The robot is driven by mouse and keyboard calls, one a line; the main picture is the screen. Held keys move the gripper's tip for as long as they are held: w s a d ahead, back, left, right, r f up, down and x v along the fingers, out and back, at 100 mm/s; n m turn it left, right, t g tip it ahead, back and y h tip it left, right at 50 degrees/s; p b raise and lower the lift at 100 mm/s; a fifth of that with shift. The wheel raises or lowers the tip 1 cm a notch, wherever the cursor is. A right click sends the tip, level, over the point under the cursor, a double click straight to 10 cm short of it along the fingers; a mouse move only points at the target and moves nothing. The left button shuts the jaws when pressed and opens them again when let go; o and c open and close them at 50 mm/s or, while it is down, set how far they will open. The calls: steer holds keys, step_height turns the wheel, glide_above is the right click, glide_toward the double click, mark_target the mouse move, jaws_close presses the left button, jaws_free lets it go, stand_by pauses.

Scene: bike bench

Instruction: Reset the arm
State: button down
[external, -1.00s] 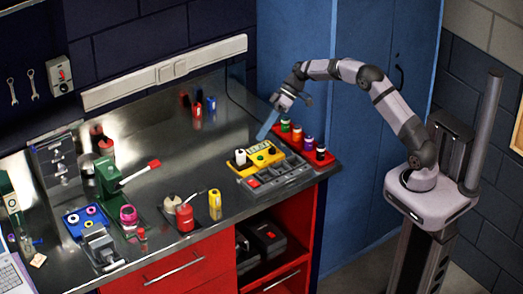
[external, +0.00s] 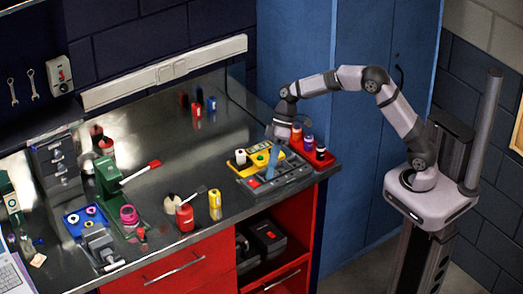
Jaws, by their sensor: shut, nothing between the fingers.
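My gripper (external: 278,138) is shut and empty, pointing down above the right part of the bench. It is over the back of the yellow tray (external: 246,172) and the grey compartment tray (external: 292,181).
Coloured bottles (external: 308,142) stand in the red rack close to the gripper. A yellow can (external: 215,205), a red can (external: 185,218) and a green press (external: 108,182) stand farther left. The bench's back middle is mostly clear. A blue cabinet (external: 350,210) stands behind the arm.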

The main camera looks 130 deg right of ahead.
steer(key=w+a+n+g, duration=0.1)
steer(key=a+g, duration=0.1)
steer(key=a, duration=1)
steer(key=s+a+f+n+g+h, duration=0.1)
steer(key=s+a+f+n, duration=0.1)
steer(key=s+a, duration=0.5)
steer(key=s+a+f+n+g+h, duration=0.2)
steer(key=s+a, duration=0.5)
steer(key=a, duration=0.8)
steer(key=shift+s+f+n+g, duration=0.15)
steer(key=shift+f+n+g, duration=0.15)
steer(key=shift+n, duration=0.5)
step_height(320, 180, down, 9)
steer(key=b, duration=0.9)
steer(key=shift+f, duration=0.2)
steer(key=c, duration=2.5)
jaws_free()
